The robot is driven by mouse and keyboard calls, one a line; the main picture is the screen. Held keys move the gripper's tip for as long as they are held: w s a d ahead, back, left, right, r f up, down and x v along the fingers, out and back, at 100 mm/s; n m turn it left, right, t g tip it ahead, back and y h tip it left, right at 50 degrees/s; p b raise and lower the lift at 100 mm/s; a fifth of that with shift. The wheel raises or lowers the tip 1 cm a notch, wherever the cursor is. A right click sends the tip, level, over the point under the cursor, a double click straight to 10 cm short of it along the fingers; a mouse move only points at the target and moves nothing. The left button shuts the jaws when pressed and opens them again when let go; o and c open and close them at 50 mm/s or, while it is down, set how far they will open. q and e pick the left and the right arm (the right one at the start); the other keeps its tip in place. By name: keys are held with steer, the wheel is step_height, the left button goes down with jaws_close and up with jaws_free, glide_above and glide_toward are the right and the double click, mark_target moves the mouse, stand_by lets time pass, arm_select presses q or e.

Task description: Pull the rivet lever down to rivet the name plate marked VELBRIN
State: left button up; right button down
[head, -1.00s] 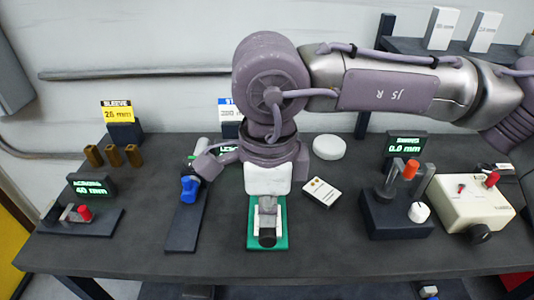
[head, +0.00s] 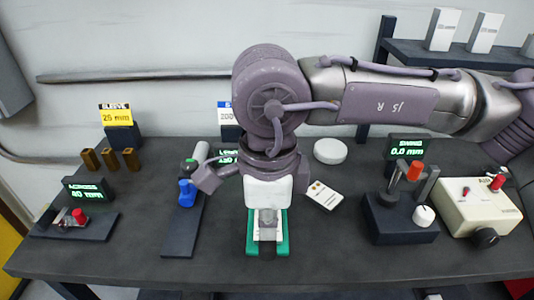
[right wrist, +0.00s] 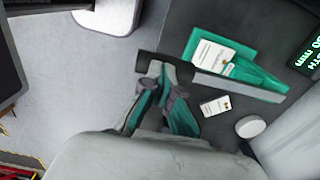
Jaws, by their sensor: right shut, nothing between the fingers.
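The green riveting stand (head: 282,246) is at the middle front of the bench. In the right wrist view its green base (right wrist: 245,45) carries a white plate (right wrist: 212,55), whose print is too small to read. A grey lever arm (right wrist: 240,88) runs alongside it to a dark crossbar handle (right wrist: 149,64). My right gripper (head: 267,219) points down over the stand and hides much of it in the head view. Its fingers (right wrist: 161,84) are shut with nothing between them, close to the handle; I cannot tell whether they touch it. My left gripper is out of view.
A white card (head: 324,196) and a white disc (head: 330,151) lie right of the stand. A blue-knobbed fixture (head: 186,192) is to the left. A dark fixture (head: 400,222) and a cream control box (head: 480,210) stand at right. The bench front is clear.

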steer(key=shift+f+b, duration=0.5)
steer(key=shift+f, duration=0.1)
steer(key=shift+w+r+p, duration=0.45)
steer(key=shift+r+p, duration=0.3)
steer(key=shift+r, duration=0.5)
steer(key=shift+w+r+p, duration=0.5)
steer(key=shift+r+p, duration=0.25)
steer(key=shift+r, duration=0.5)
steer(key=shift+w+r+p, duration=0.45)
steer(key=shift+r+p, duration=0.3)
steer(key=shift+r, duration=0.5)
step_height(320, 180, up, 7)
steer(key=w+p, duration=0.3)
steer(key=p, duration=0.1)
steer(key=shift+r+p, duration=0.15)
steer(key=shift+p, duration=0.25)
step_height(320, 180, up, 5)
steer(key=p, duration=0.3)
steer(key=shift+s, duration=0.1)
